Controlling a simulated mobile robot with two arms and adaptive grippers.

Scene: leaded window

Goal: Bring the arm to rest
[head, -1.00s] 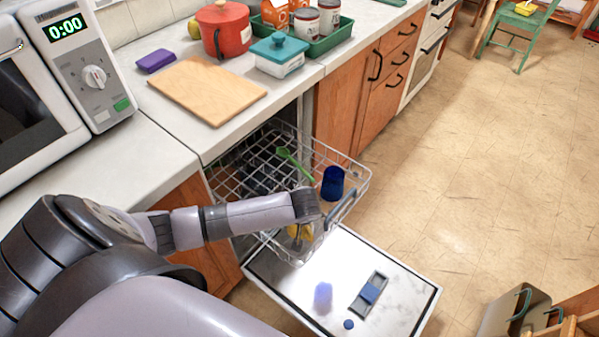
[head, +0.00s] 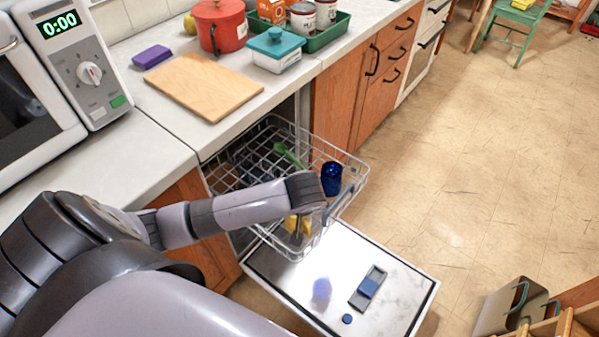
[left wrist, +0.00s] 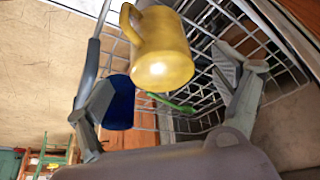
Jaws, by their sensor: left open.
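My left arm (head: 240,205) reaches across the pulled-out wire rack of the dishwasher (head: 240,165), its wrist over the rack's front part. My left gripper (left wrist: 168,88) is open, its two fingers spread wide in the left wrist view. A yellow mug (left wrist: 162,50) shows between and beyond the fingers, not gripped; in the head view it shows partly (head: 297,224) under my wrist. A dark blue cup (head: 331,178) stands in the rack just right of my wrist; it is partly behind one finger in the left wrist view (left wrist: 119,103). My right gripper is out of view.
A green utensil (head: 289,154) lies in the rack. The open dishwasher door (head: 290,275) holds a dispenser with a blue cover (head: 368,288). The counter carries a cutting board (head: 204,86), a red pot (head: 219,27) and a microwave (head: 80,70).

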